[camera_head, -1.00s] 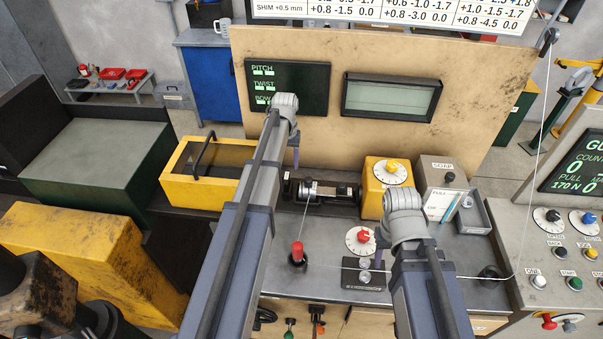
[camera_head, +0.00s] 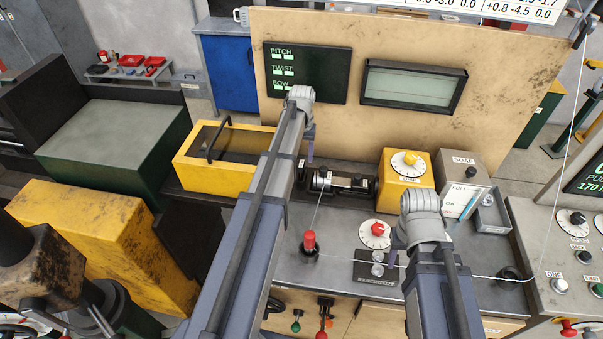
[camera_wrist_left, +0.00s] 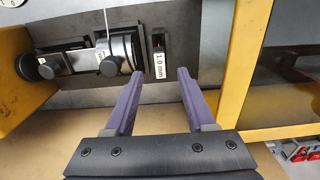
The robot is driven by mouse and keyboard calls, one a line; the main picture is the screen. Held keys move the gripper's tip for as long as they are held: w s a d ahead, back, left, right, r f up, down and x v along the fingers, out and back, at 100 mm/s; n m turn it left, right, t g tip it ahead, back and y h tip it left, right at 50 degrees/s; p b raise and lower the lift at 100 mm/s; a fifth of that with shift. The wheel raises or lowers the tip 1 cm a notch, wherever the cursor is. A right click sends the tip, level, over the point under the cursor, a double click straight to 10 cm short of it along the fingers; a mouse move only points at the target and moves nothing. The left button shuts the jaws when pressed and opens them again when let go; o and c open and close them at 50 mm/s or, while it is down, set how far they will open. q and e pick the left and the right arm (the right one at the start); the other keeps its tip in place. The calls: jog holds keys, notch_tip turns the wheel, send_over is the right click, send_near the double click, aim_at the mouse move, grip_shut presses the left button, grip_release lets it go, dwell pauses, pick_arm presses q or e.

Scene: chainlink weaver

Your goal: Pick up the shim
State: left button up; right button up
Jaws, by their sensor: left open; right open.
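In the left wrist view a white tag marked "1.0 mm" (camera_wrist_left: 161,63) stands by a small dark slot (camera_wrist_left: 158,41). A small brownish piece shows in the slot; I cannot tell for sure that it is the shim. My left gripper (camera_wrist_left: 160,74) is open and empty, its two purple fingers pointing toward the tag, one on each side. In the head view my left gripper (camera_head: 310,145) hangs just above the back of the bench, near the black roller fixture (camera_head: 345,184). My right gripper (camera_head: 394,252) is open over the bench by the red-knob dial; its fingers are partly hidden.
A yellow open box (camera_head: 215,178) with a black handle stands left of the fixture. A yellow dial box (camera_head: 406,180) and a grey soap box (camera_head: 462,172) stand to its right. A red-capped post (camera_head: 310,242) rises in front. A thin white line crosses the bench.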

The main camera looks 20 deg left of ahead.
aim_at(301, 164)
pick_arm(q)
jog(key=f+b, duration=0.2)
jog(key=f, duration=0.1)
jog(key=f+b, duration=0.1)
jog(key=shift+s+f, duration=0.2)
jog(key=shift+s, duration=0.1)
pick_arm(e)
notch_tip(301, 164, down, 4)
jog(key=shift+f, duration=0.15)
pick_arm(q)
jog(key=shift+r, duration=0.1)
grip_shut()
